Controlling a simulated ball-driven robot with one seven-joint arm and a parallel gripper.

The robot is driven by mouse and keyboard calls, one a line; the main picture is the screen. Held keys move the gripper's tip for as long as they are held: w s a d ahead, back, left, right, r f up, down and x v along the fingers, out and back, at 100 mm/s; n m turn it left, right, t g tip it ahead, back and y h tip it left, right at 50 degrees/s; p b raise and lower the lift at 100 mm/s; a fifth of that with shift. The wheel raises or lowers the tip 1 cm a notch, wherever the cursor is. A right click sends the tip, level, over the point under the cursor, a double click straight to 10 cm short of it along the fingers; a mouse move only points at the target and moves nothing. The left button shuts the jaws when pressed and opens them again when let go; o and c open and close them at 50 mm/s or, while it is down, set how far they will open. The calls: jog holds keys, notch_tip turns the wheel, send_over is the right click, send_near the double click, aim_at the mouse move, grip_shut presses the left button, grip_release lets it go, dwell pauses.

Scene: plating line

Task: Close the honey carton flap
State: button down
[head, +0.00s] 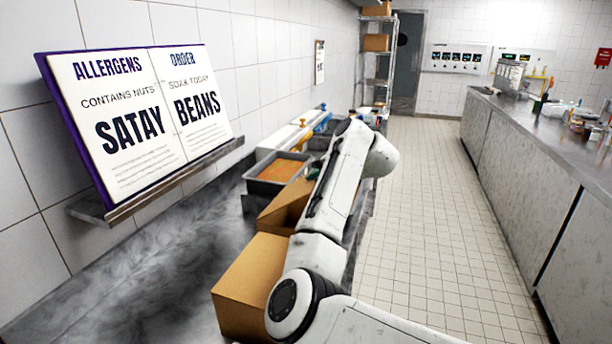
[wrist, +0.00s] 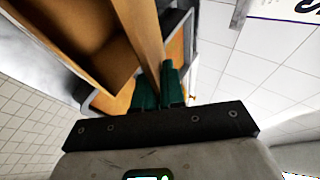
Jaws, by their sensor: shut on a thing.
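An open brown carton (wrist: 75,35) fills the upper left of the wrist view, and I see into its hollow inside. Its flap (wrist: 143,30) stands up as a narrow tan strip. My gripper (wrist: 158,78) has green fingers shut on the lower end of this flap. In the head view the carton (head: 283,207) stands on the counter behind a nearer carton, partly hidden by my white arm. My arm hides most of the gripper there. I can read no honey label on either carton.
A nearer brown carton (head: 245,285) stands at the counter's front. A metal tray with orange contents (head: 280,169) sits just beyond the open carton. An open sign book (head: 135,120) rests on a wall shelf to the left. The tiled aisle (head: 430,210) at right is clear.

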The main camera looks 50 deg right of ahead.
jog(key=s+f+t+b, duration=0.1)
jog(key=f, duration=0.1)
jog(key=f+t+b, duration=0.1)
jog(key=f+b, duration=0.1)
jog(key=s+f+m+t+b, duration=0.1)
jog(key=f+t, duration=0.1)
jog(key=shift+s+d+f+y+b, duration=0.15)
jog(key=shift+s+d+y+b, duration=0.15)
jog(key=shift+d+y+b, duration=0.1)
jog(key=shift+s+f+b, duration=0.15)
jog(key=shift+f+b, duration=0.2)
jog(key=shift+f, duration=0.6)
jog(key=c, duration=1.5)
grip_release()
jog(key=shift+o, duration=1)
